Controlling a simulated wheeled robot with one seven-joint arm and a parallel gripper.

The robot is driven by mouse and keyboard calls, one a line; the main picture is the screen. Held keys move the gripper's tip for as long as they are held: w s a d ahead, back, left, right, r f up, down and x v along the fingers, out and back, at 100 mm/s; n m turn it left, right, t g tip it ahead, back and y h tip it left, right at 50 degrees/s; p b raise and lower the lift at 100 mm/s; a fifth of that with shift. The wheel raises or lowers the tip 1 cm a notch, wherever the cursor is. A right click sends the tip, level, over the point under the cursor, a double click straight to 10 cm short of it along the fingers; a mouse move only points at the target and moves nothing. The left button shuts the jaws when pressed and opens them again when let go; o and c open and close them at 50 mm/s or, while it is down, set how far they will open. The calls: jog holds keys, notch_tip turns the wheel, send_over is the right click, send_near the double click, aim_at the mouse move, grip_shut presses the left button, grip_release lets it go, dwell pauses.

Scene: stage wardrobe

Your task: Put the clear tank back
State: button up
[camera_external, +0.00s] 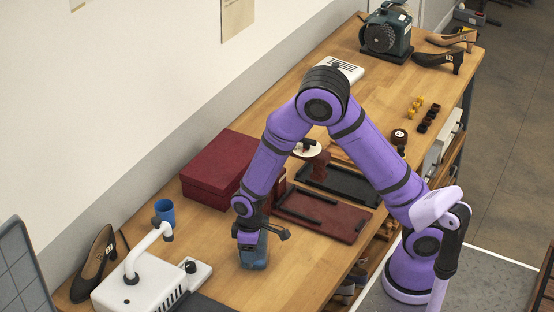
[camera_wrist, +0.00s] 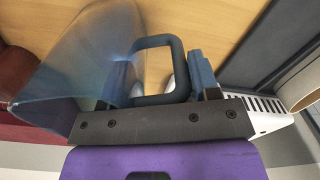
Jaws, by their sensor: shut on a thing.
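The clear tank (camera_wrist: 85,60) is a see-through bluish container with a dark blue loop handle (camera_wrist: 160,42). In the wrist view my gripper (camera_wrist: 162,80) is shut on the handle, one finger on each side of it. In the external view the tank (camera_external: 254,256) hangs upright below my gripper (camera_external: 250,233), low over the front of the bench; I cannot tell whether it touches the top. To its left stands a white machine (camera_external: 138,296) with side vents and a bent white arm. A vented white edge also shows in the wrist view (camera_wrist: 263,106).
A dark red box (camera_external: 218,170) stands behind my gripper, with a dark red board (camera_external: 330,218) and black tray (camera_external: 350,183) to the right. A blue cup (camera_external: 164,211) and black shoe (camera_external: 95,263) stand left. Bare wood lies right of the tank.

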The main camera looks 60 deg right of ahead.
jog(key=shift+f, duration=0.1)
jog(key=o, duration=1.4)
jog(key=shift+c, duration=0.2)
